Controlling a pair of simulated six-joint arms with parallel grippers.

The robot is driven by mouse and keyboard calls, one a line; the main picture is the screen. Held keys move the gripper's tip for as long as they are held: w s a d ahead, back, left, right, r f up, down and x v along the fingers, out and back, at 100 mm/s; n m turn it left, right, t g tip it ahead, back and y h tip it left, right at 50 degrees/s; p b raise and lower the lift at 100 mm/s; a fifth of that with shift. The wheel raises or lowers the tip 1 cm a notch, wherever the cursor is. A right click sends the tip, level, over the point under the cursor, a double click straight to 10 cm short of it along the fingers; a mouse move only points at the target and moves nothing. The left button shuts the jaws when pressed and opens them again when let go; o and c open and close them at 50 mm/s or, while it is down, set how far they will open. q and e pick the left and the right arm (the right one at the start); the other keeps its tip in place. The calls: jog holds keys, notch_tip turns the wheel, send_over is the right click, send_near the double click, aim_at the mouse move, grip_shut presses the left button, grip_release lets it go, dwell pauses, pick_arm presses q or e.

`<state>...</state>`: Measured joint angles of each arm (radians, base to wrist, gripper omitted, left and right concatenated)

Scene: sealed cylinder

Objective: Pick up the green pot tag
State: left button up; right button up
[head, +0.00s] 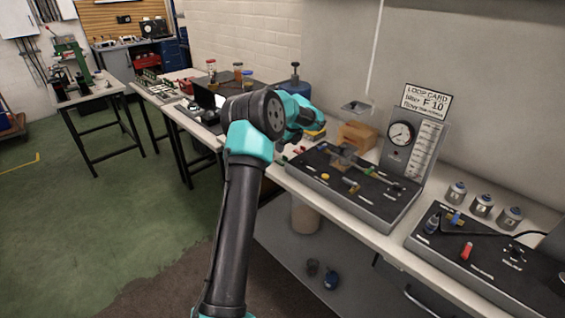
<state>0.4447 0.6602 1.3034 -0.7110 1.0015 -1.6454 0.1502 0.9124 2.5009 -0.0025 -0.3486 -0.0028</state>
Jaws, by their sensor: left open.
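I cannot clearly make out the green pot tag; small coloured items lie by the left end of the black-topped panel (375,205), too small to tell apart. My left arm rises through the middle of the head view and bends right at the wrist. My left gripper (298,132) is open over the bench near the panel's far left corner, and its fingertips are hard to see. I see nothing held in it. The arm hides part of the bench behind it. My right gripper is not in view.
A gauge board with a card (426,100) stands behind the panel. Several grey canisters (481,205) and a second panel (480,262) are at the right. Green floor is free at the left.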

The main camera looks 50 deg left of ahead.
aim_at(281, 160)
pick_arm(q)
jog(key=shift+x, duration=1.35)
jog(key=shift+x, duration=2.6)
jog(key=shift+s+a, duration=0.1)
jog(key=shift+r, duration=0.1)
jog(key=shift+c, duration=0.3)
jog(key=c, duration=0.9)
jog(key=shift+r, duration=0.1)
jog(key=shift+r, duration=0.25)
jog(key=s, duration=0.6)
jog(key=s+a, duration=0.1)
jog(key=s, duration=1.1)
jog(key=shift+a, duration=0.3)
